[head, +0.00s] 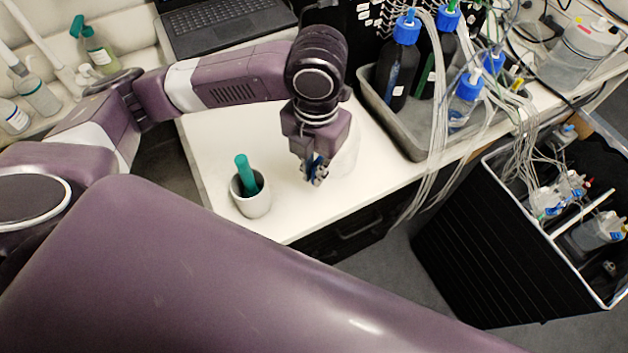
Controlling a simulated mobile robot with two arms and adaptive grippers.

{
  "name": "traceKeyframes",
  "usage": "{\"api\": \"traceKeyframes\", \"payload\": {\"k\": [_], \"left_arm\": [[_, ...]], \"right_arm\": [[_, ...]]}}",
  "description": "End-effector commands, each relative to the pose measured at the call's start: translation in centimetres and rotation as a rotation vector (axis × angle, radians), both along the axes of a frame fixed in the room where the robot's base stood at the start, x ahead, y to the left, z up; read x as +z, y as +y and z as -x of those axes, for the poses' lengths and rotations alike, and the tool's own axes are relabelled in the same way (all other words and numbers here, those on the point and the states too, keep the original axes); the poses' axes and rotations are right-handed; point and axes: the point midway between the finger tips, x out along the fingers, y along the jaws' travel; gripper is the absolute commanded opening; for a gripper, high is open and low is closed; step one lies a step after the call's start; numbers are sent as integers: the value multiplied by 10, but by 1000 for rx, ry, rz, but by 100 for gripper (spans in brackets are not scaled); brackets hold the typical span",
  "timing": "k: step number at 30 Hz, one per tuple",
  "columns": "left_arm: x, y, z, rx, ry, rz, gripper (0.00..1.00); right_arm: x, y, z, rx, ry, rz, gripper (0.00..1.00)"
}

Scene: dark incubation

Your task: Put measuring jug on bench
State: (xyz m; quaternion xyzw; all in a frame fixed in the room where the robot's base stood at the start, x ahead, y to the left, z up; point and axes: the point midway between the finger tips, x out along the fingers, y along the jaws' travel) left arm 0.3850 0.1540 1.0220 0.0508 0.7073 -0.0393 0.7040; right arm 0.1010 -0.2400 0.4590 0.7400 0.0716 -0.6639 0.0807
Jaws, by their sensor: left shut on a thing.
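My left gripper (315,180) points down over the white bench (218,132), its fingers close to the surface. It is shut on a pale, see-through thing that looks like the measuring jug (347,156). The jug shows only faintly at the right of the fingers, against the white top. Most of its outline is hidden or washed out, and I cannot tell whether its base touches the bench. A bit of blue shows between the fingers. My right gripper is not in view.
A pale mortar (252,204) with a green pestle (246,174) stands left of the gripper, near the front edge. A grey tray (411,139) of blue-capped bottles and tubing is at right. A laptop (222,22) lies behind. A black bin (487,240) stands at lower right.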

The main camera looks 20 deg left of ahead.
Motion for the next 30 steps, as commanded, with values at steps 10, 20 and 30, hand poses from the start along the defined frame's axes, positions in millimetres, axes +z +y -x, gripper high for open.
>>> {"api": "traceKeyframes", "payload": {"k": [10, 20, 30], "left_arm": [[-41, 1, 1, 1, 3, -1, 0], [-48, 0, 0, 0, 0, -1, 0], [-50, 0, 0, 0, 0, -1, 26]], "right_arm": [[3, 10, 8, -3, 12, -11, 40], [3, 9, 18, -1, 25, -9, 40], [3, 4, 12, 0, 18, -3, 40]]}}
